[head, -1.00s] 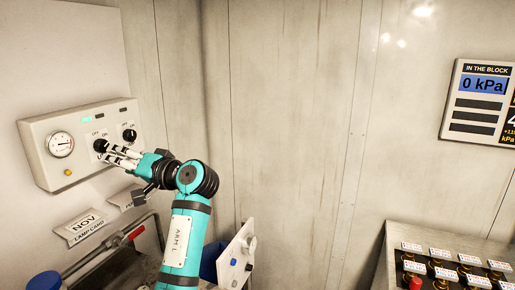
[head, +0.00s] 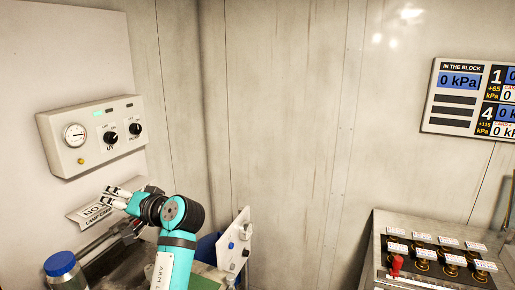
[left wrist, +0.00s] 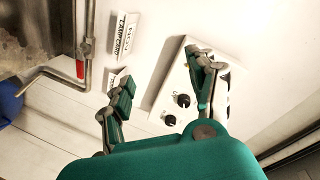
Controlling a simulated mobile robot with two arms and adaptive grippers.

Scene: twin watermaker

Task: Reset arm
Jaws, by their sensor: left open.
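My left gripper (head: 108,196) is open and empty in the head view. It is below the grey control box (head: 62,157) on the left wall, clear of its knobs, and overlaps the lamp card (head: 78,217) in the picture. The box carries a gauge, a black UV knob (head: 110,138) and a black PUMP knob (head: 135,129). The left wrist view shows my spread fingers (left wrist: 163,75), with the box (left wrist: 176,76) behind the right finger and nothing between them. My right gripper is in neither view.
A blue-capped jar (head: 62,264) stands at lower left. A white panel with knobs (head: 235,240) stands right of my arm. A switch console (head: 385,225) with a red lever (head: 396,265) is at lower right. A pressure display (head: 428,112) hangs on the wall.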

